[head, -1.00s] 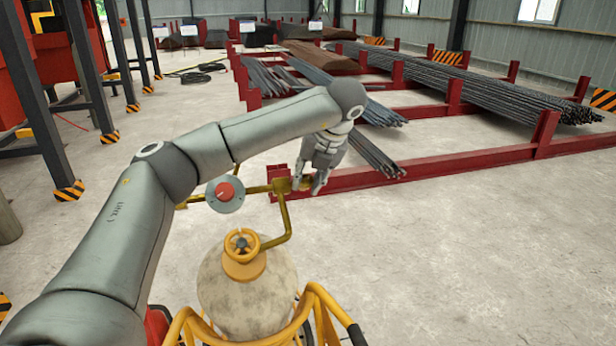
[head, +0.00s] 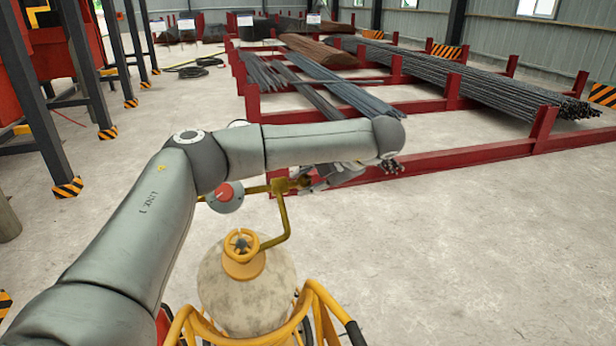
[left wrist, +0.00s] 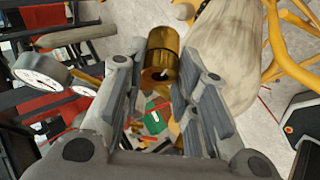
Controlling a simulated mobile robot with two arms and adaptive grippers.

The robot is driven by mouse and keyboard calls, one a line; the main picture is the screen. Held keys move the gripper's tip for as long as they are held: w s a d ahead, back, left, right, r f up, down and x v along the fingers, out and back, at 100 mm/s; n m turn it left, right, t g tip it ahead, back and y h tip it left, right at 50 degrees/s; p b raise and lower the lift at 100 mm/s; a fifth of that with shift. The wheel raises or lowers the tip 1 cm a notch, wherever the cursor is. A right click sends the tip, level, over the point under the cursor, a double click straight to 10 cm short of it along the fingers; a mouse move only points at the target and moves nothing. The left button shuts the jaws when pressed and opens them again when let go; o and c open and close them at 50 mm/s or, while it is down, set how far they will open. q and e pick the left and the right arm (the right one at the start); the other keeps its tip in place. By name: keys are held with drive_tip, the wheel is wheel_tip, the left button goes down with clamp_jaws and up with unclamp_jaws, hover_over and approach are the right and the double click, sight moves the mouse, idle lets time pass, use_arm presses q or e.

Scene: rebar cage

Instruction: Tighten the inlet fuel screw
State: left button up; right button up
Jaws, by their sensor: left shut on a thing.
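The brass inlet fuel screw (head: 281,186) is at the right end of the yellow pipe above the tank. In the left wrist view it shows as a gold cylinder (left wrist: 163,50) with a dark hole in its end face. My left gripper (head: 302,182) is at the screw's right side, partly hidden by my own arm. In the left wrist view my left gripper (left wrist: 164,76) has its fingers on either side of the cylinder, shut on it. My right gripper is not in view.
A beige round tank (head: 245,292) with a yellow collar stands below, in a yellow tube frame (head: 318,298). Red racks (head: 470,156) with rebar lie behind. The floor at right is clear.

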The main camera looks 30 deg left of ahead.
use_arm(q)
drive_tip(key=m+t+y, duration=0.1)
drive_tip(key=m, duration=0.2)
drive_tip(key=shift+d, duration=0.1)
drive_tip(key=shift+f+m+t+y+b, duration=0.1)
drive_tip(key=shift+m+t+y+b, duration=0.4)
drive_tip(key=shift+m, duration=1.1)
drive_tip(key=o, duration=0.7)
drive_tip(key=shift+o, duration=0.2)
drive_tip(key=shift+d, duration=0.1)
drive_tip(key=v, duration=1.2)
drive_tip(key=shift+d+f, duration=0.1)
drive_tip(key=shift+f, duration=0.15)
